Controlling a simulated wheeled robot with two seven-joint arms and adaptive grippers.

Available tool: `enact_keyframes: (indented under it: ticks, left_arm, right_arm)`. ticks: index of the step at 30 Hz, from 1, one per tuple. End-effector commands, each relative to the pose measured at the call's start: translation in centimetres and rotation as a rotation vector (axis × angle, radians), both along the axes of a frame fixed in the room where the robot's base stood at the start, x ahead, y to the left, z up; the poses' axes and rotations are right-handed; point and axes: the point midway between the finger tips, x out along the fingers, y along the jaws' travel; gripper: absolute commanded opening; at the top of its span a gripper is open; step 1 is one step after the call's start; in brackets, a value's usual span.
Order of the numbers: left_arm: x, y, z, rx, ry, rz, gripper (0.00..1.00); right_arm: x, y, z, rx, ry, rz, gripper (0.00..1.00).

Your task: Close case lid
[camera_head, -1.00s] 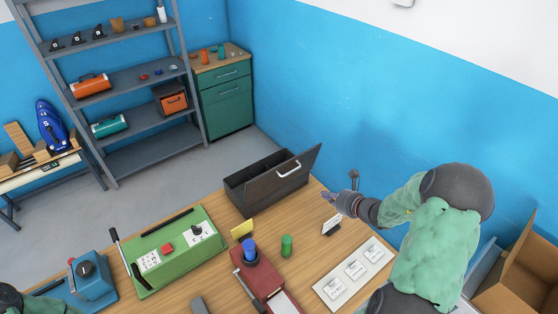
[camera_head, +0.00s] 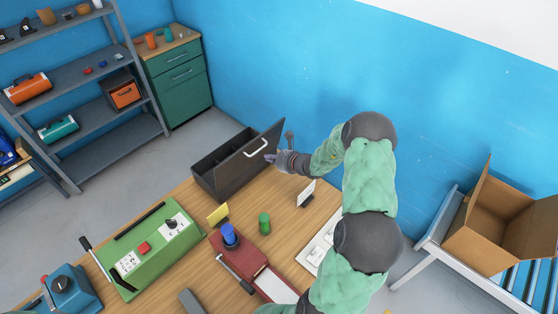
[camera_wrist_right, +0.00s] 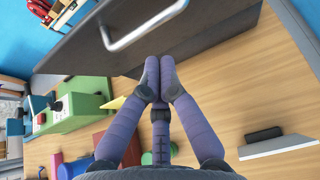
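The dark case (camera_head: 222,172) stands at the far edge of the wooden table, its compartments open to view. Its lid (camera_head: 240,165) is raised, tilted outward on the right side, with a pale handle (camera_head: 257,148) on its face. My right gripper (camera_head: 270,158) is beside the lid, just below the handle. In the right wrist view the lid (camera_wrist_right: 200,35) and handle (camera_wrist_right: 145,28) fill the top. There the gripper's purple fingers (camera_wrist_right: 158,75) are together and empty, with their tips at the lid's edge; I cannot tell whether they touch. My left gripper is out of view.
A small white card stand (camera_head: 306,194) and a green cylinder (camera_head: 264,224) are near my right arm. A green box (camera_head: 150,250) and a red device with a blue knob (camera_head: 240,262) occupy the table. A cardboard box (camera_head: 495,215) stands at right.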

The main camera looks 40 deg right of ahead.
Motion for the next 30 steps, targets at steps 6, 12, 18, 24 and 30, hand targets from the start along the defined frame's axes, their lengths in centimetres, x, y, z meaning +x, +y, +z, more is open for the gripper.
enact_keyframes:
  ticks: [6, 12, 18, 24, 30]
  left_arm:
    - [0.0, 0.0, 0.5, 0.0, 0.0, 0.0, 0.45]
    - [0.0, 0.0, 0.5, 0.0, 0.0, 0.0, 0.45]
    - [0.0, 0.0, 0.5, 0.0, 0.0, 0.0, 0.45]
    - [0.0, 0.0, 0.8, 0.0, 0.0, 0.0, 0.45]
    - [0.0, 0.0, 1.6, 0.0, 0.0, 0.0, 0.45]
  right_arm:
    - [2.0, 0.2, 0.1, 0.0, 0.001, 0.001, 0.0]
    - [2.4, 0.2, 0.1, 0.0, 0.0, 0.0, 0.0]
    - [2.4, 0.2, 0.1, 0.001, 0.0, 0.0, 0.0]
    - [2.7, -0.1, 0.4, 0.0, 0.01, -0.001, 0.0]
    - [3.4, -0.8, 0.8, -0.004, 0.043, -0.001, 0.0]
